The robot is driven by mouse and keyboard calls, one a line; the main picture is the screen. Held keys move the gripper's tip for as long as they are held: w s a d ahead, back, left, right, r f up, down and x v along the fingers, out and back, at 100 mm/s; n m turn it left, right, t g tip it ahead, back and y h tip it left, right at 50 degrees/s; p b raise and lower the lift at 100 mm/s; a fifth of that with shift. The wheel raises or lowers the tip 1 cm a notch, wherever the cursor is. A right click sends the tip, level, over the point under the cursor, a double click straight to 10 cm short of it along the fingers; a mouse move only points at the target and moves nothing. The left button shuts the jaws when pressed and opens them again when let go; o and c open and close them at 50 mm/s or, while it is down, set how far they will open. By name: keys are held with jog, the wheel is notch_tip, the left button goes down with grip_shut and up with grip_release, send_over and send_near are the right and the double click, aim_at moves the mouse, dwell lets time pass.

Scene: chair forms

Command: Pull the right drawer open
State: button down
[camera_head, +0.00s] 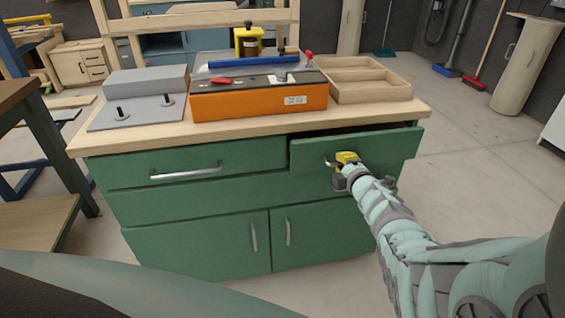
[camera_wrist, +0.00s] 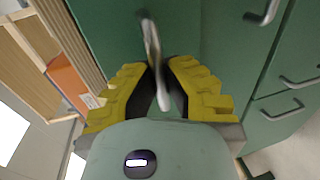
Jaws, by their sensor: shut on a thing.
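The right drawer (camera_head: 386,148) is a green front at the top right of the cabinet, and it stands out a little from the cabinet, with a dark gap above it. My gripper (camera_head: 345,158) has yellow finger pads and is at the left part of this drawer's front. In the wrist view, my gripper (camera_wrist: 161,92) is shut on the drawer's metal handle (camera_wrist: 152,45), which runs between the two yellow pads. In the head view most of the handle is hidden by my gripper.
The left drawer (camera_head: 215,158) is flush, with a bar handle. Two doors with handles are below. On the wooden top (camera_head: 420,106) are an orange machine (camera_head: 245,103), a grey block on a plate (camera_head: 145,82) and a wooden tray (camera_head: 372,94). Floor to the right is clear.

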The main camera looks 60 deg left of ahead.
jog(key=f+p+v, duration=0.3)
jog(key=p+v, duration=0.1)
jog(key=v, duration=1.1)
jog(key=shift+s+d, duration=0.35)
jog(key=shift+d, duration=0.3)
jog(key=shift+f, duration=0.1)
jog(key=c, duration=1)
grip_release()
jog(key=v, duration=1.2)
